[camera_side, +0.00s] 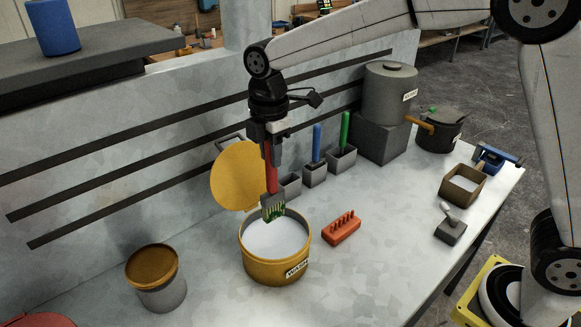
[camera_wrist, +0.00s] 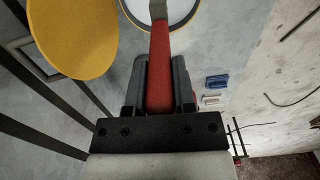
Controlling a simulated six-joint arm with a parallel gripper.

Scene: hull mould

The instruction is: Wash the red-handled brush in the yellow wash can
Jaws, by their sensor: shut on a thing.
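The red-handled brush (camera_side: 271,178) hangs upright in my gripper (camera_side: 269,160), which is shut on its red handle. Its bristle end points down, just above the open mouth of the yellow wash can (camera_side: 274,267). The can is labelled WASH and holds a whitish liquid. Its round yellow lid (camera_side: 235,177) stands tilted up behind it. In the wrist view the red handle (camera_wrist: 159,75) sits between the jaws of my gripper (camera_wrist: 160,85), and it runs toward the can's rim (camera_wrist: 190,18) at the top. The bristles are hidden there.
An orange rack with pegs (camera_side: 342,228) stands right of the can. Blue-handled (camera_side: 316,145) and green-handled (camera_side: 344,130) brushes stand in holders behind. A small pot with an orange-brown top (camera_side: 157,278) is at the left. The front of the bench (camera_side: 390,260) is clear.

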